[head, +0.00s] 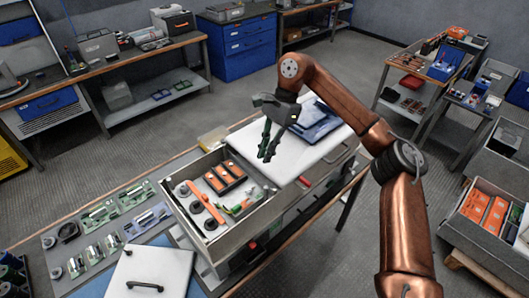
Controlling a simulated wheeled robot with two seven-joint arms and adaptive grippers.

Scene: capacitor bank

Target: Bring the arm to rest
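My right arm (408,215), copper coloured, comes in from the bottom right, rises and bends over toward the middle of the head view. My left gripper and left arm are not in view.
An open grey box (244,233) holds orange blocks and dark round parts below the gripper. A white panel (268,155) with a dark blue tablet-like item (318,128) lies behind it. A white lid (150,272) lies front left. Shelved carts stand right; floor between is clear.

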